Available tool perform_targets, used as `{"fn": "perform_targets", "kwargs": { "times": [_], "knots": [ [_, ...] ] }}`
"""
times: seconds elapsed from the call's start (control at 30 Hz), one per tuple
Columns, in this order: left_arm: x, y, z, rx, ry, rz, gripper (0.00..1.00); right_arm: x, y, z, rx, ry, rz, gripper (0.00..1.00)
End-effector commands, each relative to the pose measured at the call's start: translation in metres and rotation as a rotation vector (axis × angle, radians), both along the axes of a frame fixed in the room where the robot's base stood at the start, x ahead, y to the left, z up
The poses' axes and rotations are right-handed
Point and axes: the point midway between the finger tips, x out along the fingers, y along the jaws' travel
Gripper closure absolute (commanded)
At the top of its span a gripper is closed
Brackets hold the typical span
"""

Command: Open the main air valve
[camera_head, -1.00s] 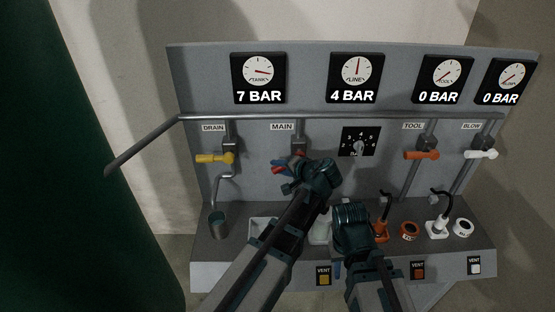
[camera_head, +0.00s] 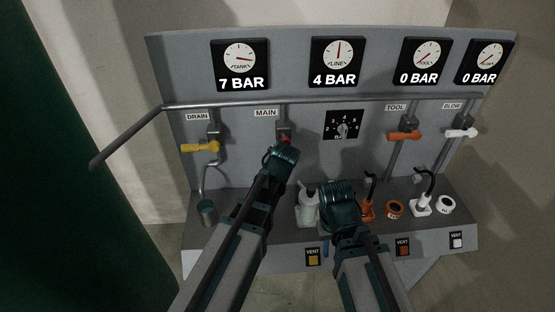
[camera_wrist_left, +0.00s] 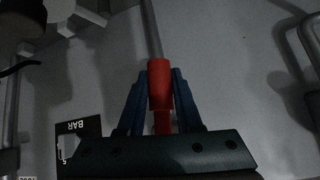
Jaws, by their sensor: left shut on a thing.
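The main air valve's red handle (camera_head: 285,138) shows under the MAIN label (camera_head: 265,113) in the head view, mostly hidden by my left gripper (camera_head: 283,146). In the left wrist view, the red handle (camera_wrist_left: 160,86) stands between the two blue fingers of my left gripper (camera_wrist_left: 160,92), which is shut on it. There the handle lines up with a grey pipe (camera_wrist_left: 151,28). My right gripper (camera_head: 340,205) is over the panel's lower shelf, right of the left arm; its fingertips are hidden. The TANK gauge (camera_head: 240,60) reads 7 BAR and the LINE gauge (camera_head: 335,62) 4 BAR.
A yellow drain handle (camera_head: 200,147) is left of MAIN. A regulator dial (camera_head: 343,126), an orange TOOL handle (camera_head: 404,136) and a white BLOW handle (camera_head: 461,133) are right of it. A grey rail (camera_head: 330,100) crosses above. Hose fittings and a pale bottle-like thing (camera_head: 307,207) crowd the shelf.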

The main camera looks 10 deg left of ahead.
Motion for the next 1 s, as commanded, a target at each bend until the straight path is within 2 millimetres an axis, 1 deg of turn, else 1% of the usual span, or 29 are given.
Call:
{"fn": "perform_targets", "kwargs": {
  "times": [0.1, 0.33, 0.87, 0.9, 0.97, 1.0],
  "knots": [
    [-0.001, -0.003, -0.002, -0.055, -0.009, 0.003, 1.0, 0.0, 0.0, -0.002, 0.0, 0.0, 0.0, 0.73],
    [0.0, -0.009, -0.002, -0.119, -0.024, 0.002, 1.0, 0.0, 0.0, -0.003, 0.0, 0.0, 0.0, 0.73],
    [0.001, -0.011, -0.001, -0.139, -0.031, 0.002, 1.0, 0.0, 0.0, -0.003, 0.0, 0.0, 0.0, 0.73],
    [0.001, -0.011, -0.001, -0.139, -0.031, 0.002, 0.63, 0.0, 0.0, -0.003, 0.0, 0.0, 0.0, 0.73],
    [0.001, -0.011, -0.001, -0.139, -0.032, 0.001, 0.52, 0.0, 0.0, -0.003, 0.0, 0.0, 0.0, 0.73],
    [0.001, -0.011, -0.001, -0.137, -0.032, 0.001, 0.45, 0.0, 0.0, -0.003, 0.0, 0.0, 0.0, 0.73]
  ]
}}
